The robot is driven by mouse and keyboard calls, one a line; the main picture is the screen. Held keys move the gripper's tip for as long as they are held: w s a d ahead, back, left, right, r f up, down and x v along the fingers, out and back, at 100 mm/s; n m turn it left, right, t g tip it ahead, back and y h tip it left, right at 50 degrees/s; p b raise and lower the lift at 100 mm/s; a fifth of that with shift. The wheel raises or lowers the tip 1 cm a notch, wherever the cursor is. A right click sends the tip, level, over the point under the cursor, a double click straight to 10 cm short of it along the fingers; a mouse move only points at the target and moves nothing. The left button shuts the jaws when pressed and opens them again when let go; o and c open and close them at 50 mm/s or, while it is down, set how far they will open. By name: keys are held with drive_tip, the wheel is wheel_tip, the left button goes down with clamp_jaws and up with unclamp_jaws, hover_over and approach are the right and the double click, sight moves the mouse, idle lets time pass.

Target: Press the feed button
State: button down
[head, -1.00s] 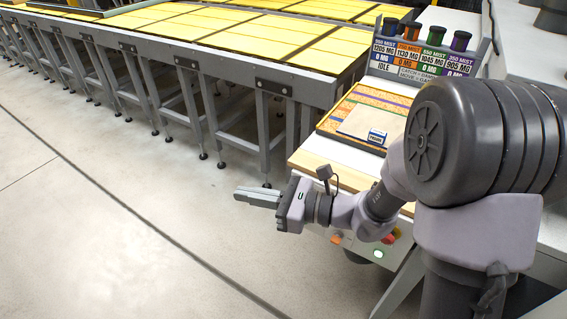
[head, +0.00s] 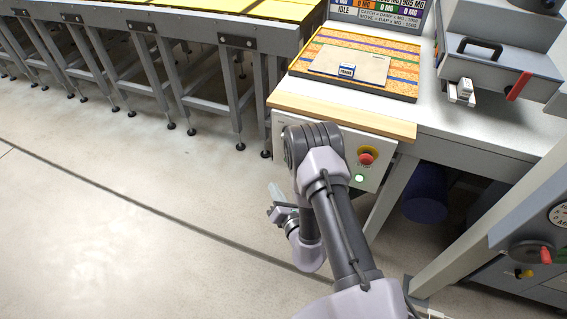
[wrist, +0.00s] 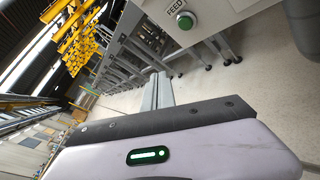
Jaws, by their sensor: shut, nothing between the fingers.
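The feed button (wrist: 185,20) is a green push button in a metal ring on a pale panel, under a "FEED" label at the top of the wrist view. My gripper (wrist: 161,88) has its fingers closed together and holds nothing. Its fingertips are apart from the button, which lies up and right of them in that view. In the head view my gripper (head: 272,194) is left of the panel (head: 373,140), low in front of the bench. A lit green button (head: 359,178) shows there; I cannot tell if it is the feed button. My arm hides part of the panel.
A red emergency stop (head: 366,157) on yellow sits above the lit button. A wooden ledge (head: 345,118) juts above the panel. A board with a sheet (head: 350,66) lies on the bench. A roller table frame (head: 150,65) stands left; open floor (head: 130,190) lies before it.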

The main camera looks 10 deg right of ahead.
drive_tip(key=shift+w+d, duration=0.1)
drive_tip(key=shift+w, duration=0.05)
drive_tip(key=w+d, duration=0.5)
drive_tip(key=w, duration=0.2)
drive_tip(key=shift+b, duration=0.35)
idle(1.9)
drive_tip(key=shift+w+d, duration=0.2)
drive_tip(key=shift+w, duration=0.05)
